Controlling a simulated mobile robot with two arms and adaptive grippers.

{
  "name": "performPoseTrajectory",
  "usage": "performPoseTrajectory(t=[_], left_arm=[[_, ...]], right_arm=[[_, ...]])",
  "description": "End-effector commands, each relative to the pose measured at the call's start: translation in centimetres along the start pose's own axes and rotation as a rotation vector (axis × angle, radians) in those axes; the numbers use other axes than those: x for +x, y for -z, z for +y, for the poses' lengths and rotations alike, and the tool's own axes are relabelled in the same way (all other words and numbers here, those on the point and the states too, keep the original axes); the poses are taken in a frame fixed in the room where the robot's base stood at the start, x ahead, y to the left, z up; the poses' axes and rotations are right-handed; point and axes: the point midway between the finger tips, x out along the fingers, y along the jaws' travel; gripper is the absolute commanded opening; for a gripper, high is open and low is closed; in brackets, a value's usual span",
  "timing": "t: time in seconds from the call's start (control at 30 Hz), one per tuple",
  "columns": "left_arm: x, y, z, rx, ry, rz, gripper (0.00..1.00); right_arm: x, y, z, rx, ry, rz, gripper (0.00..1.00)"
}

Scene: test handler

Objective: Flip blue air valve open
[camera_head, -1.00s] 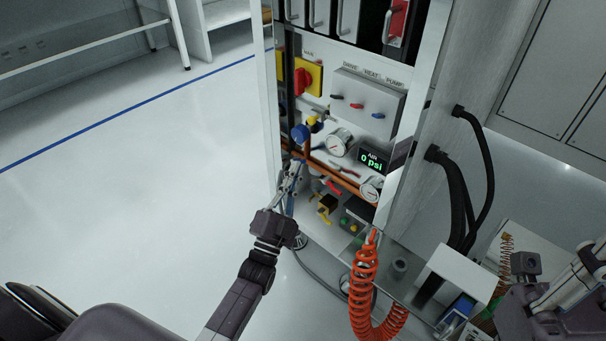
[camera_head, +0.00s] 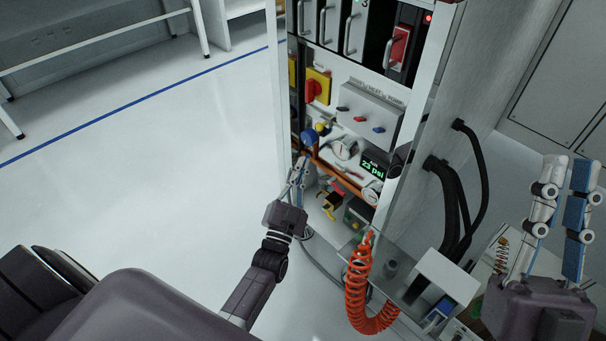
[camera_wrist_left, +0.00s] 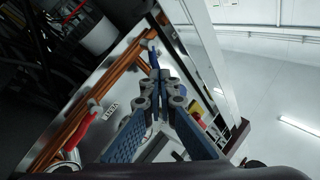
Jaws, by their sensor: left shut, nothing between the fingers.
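A blue lever handle (camera_wrist_left: 153,56) lies along the copper pipe in the left wrist view, right at the tips of my left gripper (camera_wrist_left: 162,78). I cannot tell whether they touch. In the head view my left gripper (camera_head: 301,168) is at the panel's lower left, shut and empty, and largely hides the lever area. A round blue knob (camera_head: 308,137) sits just above it. The digital display (camera_head: 374,169) reads 23 psi in green. My right gripper (camera_head: 566,175) is at the far right, fingers apart and empty, pointing up.
Copper pipes (camera_head: 335,172) with a red handle (camera_wrist_left: 80,126) run across the panel. A yellow plate with a red rotary switch (camera_head: 314,90) is above. A coiled orange hose (camera_head: 362,295) hangs in front of a small shelf. White floor is open to the left.

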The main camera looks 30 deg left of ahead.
Motion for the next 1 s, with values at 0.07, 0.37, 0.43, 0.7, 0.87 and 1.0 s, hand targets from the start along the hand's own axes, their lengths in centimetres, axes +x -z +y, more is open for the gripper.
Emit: performPoseTrajectory(t=[0.07,0.37,0.43,0.7,0.87,1.0], left_arm=[[0.2,0.3,-0.2,-0.021,0.001,-0.014,0.00],[0.5,0.5,-0.6,-0.095,0.001,-0.064,0.00],[0.5,0.5,-0.7,-0.113,0.001,-0.075,0.00],[0.7,0.5,-1.0,-0.180,0.001,-0.122,0.00],[0.8,0.6,-1.1,-0.220,0.001,-0.148,0.00],[0.8,0.3,-1.1,-0.249,0.000,-0.168,0.00]], right_arm=[[0.3,-2.1,0.3,-0.006,-0.004,-0.109,0.15],[-2.8,-11.1,1.5,-0.025,-0.025,-0.559,0.15],[-4.3,-12.9,1.8,-0.028,-0.031,-0.667,0.15],[-11.8,-18.0,3.0,-0.038,-0.058,-1.080,0.15],[-17.3,-19.2,3.5,-0.039,-0.077,-1.322,0.15],[-21.5,-19.4,3.9,-0.039,-0.091,-1.490,0.15]])
